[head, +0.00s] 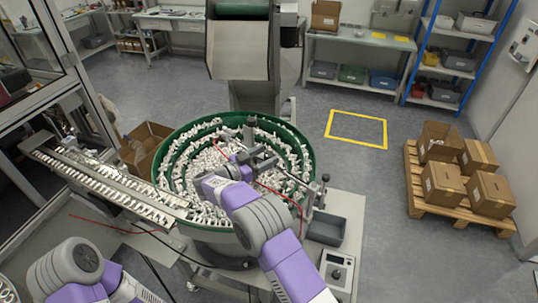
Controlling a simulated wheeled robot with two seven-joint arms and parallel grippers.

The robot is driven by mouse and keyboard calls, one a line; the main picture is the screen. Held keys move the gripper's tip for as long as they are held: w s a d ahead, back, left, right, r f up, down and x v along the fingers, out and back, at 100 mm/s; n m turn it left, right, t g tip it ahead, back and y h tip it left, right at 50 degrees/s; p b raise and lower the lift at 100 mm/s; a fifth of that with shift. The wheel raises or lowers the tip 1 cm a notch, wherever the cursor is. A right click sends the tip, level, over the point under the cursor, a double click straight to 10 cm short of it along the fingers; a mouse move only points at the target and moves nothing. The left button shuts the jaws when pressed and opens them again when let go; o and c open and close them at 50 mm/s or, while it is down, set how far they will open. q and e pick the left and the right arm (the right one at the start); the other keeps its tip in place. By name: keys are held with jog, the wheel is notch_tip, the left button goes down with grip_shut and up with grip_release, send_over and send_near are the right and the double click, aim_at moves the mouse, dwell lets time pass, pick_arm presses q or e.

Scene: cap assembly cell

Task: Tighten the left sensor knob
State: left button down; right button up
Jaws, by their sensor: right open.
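The green bowl feeder (165,152) is filled with small white parts. A dark sensor bracket with an upright post (250,128) reaches over the bowl, and a red cable runs near it. My right arm reaches over the bowl from the bottom. My right gripper (252,157) is open among the bracket parts near the bowl's middle. The left sensor knob is too small and too covered by my wrist to make out, so I cannot tell whether the fingers touch it. A black knob (325,178) shows on the bracket's right side. My left arm is at bottom left, its gripper not visible.
A linear track (100,183) carrying parts joins the bowl's left side. A grey hopper chute (238,50) stands behind it. Cartons on a pallet (424,208) stand far right; the floor between is clear.

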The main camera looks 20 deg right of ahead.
jog(key=v, duration=0.5)
jog(key=shift+s+a, duration=0.1)
jog(key=shift+a, duration=0.2)
